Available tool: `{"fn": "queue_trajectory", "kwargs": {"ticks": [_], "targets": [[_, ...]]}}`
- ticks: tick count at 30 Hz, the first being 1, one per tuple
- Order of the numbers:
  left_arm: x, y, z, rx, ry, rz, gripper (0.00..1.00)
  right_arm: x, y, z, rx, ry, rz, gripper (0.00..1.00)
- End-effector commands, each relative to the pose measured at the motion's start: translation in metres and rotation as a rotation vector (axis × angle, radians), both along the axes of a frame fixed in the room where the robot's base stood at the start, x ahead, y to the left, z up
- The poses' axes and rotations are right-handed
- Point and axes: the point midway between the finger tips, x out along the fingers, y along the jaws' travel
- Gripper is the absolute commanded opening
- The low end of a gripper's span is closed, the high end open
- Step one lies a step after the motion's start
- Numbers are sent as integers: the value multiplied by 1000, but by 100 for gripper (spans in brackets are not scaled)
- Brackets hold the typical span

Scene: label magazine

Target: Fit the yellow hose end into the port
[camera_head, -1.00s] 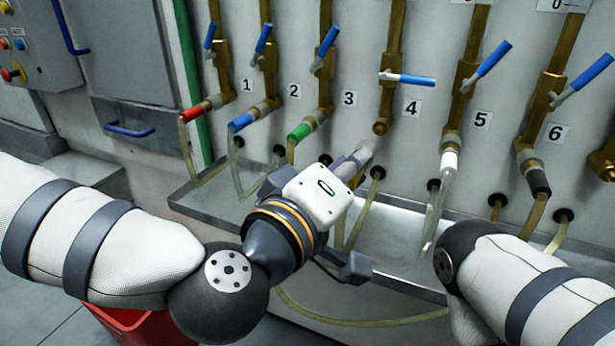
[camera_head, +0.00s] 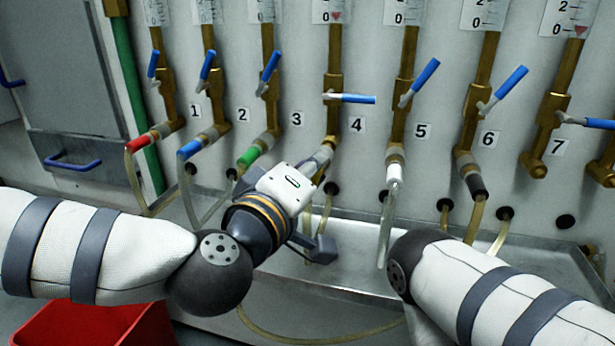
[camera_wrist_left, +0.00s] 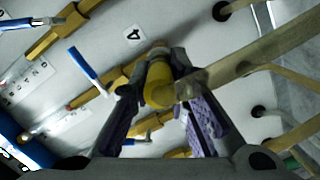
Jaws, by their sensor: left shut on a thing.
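The yellow hose end (camera_wrist_left: 158,88) is between the fingers of my left gripper (camera_wrist_left: 165,95), which is shut on it, in the left wrist view. Its pale hose (camera_wrist_left: 235,70) runs off to the upper right. In the head view my left gripper (camera_head: 318,163) is just below the brass port by label 4 (camera_head: 331,138) and largely hides the hose end. The port's brass pipe (camera_wrist_left: 92,93) leads toward the hose end in the wrist view. I cannot tell whether the hose end is seated in it. My right gripper is out of view.
Red (camera_head: 138,144), blue (camera_head: 190,149), green (camera_head: 249,156), white (camera_head: 394,173) and black (camera_head: 476,186) hose ends sit at neighbouring ports. Port 7 (camera_head: 533,165) is bare. A blue valve handle (camera_head: 352,98) is above port 4. A metal tray (camera_head: 350,288) runs below.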

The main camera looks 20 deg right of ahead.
Motion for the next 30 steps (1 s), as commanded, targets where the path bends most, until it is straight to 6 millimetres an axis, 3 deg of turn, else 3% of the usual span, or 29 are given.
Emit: {"fn": "queue_trajectory", "kwargs": {"ticks": [30], "targets": [[1,-1,1,-1,-1,-1,0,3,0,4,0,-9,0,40]]}}
